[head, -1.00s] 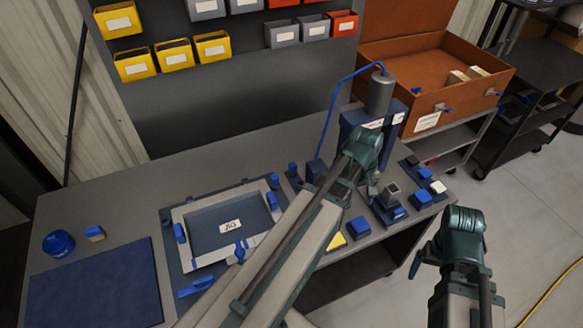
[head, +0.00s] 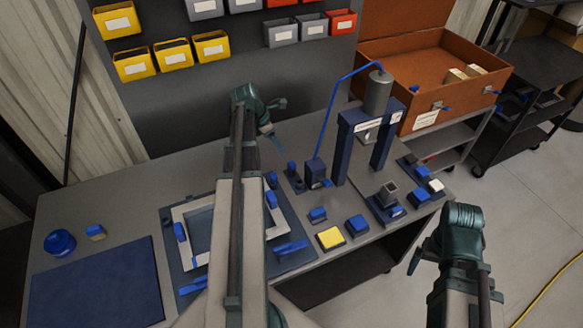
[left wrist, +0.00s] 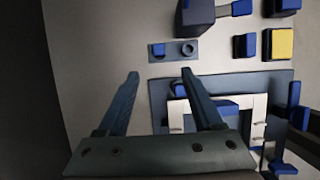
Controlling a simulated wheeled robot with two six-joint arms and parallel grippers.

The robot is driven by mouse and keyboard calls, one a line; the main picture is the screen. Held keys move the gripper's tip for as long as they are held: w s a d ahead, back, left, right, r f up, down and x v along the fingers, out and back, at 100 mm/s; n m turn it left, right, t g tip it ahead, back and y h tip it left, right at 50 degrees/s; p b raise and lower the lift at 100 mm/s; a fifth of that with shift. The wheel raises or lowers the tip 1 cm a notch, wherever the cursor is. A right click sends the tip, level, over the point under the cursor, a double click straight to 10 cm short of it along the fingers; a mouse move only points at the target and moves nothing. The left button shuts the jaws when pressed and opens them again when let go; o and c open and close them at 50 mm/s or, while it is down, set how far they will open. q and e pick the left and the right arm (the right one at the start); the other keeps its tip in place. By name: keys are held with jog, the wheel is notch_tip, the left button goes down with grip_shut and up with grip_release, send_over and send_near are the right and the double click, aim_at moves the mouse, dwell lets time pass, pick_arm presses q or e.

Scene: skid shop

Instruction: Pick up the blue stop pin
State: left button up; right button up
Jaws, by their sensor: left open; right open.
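A small blue pin, likely the stop pin (head: 291,167), stands on a narrow dark holder (left wrist: 173,54) behind the fixture. In the left wrist view the blue pin (left wrist: 158,50) is seen from above, beside a round ring on the same holder. My left gripper (head: 275,117) is open and empty, above the back of the bench, behind and left of the pin. In its wrist view the fingertips (left wrist: 160,75) point toward the holder, with the pin appearing just beyond the gap between them. My right gripper (head: 415,262) is open off the bench's front right.
A fixture with a light frame (head: 186,212) and blue clamps lies in front of the holder. A blue press (head: 345,150) stands to the right. A yellow block (head: 330,237) and blue blocks sit near the front edge. The bench's back left is clear.

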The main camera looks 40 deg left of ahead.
pick_arm(q)
jog(key=b, duration=0.7)
send_over(291, 163)
jog(key=s, duration=0.3)
notch_tip(291, 163, down, 7)
jog(key=shift+w+a+f+b, duration=0.3)
jog(key=shift+w+a+f, duration=0.05)
jog(key=shift+w+f, duration=0.1)
jog(key=b+x, duration=0.4)
jog(key=shift+a+f, duration=0.2)
jog(key=shift+f, duration=0.05)
jog(key=shift+w+d+f+b, duration=0.15)
jog(key=shift+f+b, duration=0.25)
jog(key=shift+b, duration=0.1)
jog(key=shift+r, duration=0.1)
grip_shut()
